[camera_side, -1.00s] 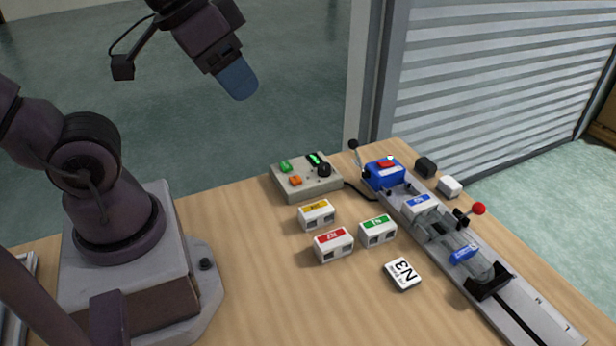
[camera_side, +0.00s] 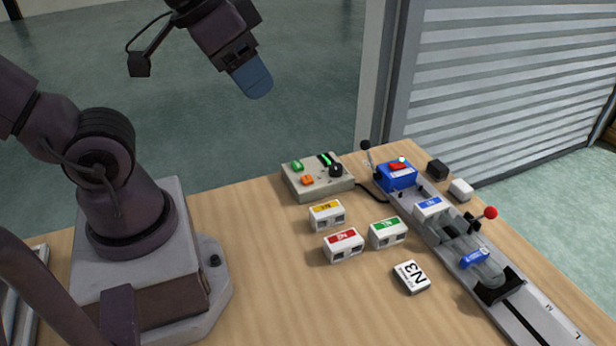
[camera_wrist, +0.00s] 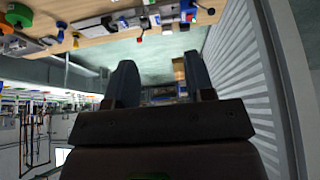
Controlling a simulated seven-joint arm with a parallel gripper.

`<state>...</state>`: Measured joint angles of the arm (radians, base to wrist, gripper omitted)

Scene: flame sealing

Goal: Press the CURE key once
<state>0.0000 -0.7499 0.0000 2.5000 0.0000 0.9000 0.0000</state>
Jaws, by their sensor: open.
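A grey control box (camera_side: 319,183) sits at the back of the bench in the side view. On its top are a green key (camera_side: 297,165), an orange key (camera_side: 307,180), a black knob (camera_side: 336,170) and a lit green display (camera_side: 326,159). No lettering on the keys is legible, so I cannot tell which is CURE. My gripper (camera_side: 256,82) is high above and left of the box, apart from it. In the wrist view my gripper (camera_wrist: 160,82) is open and empty, with its two fingers apart.
White blocks with yellow (camera_side: 326,214), red (camera_side: 343,245) and green (camera_side: 388,232) labels stand before the box. An N3 tile (camera_side: 411,276) lies nearer. A rail fixture (camera_side: 516,308) with a blue unit (camera_side: 398,177) and red-knobbed lever (camera_side: 490,213) runs along the right. Bench front-left is clear.

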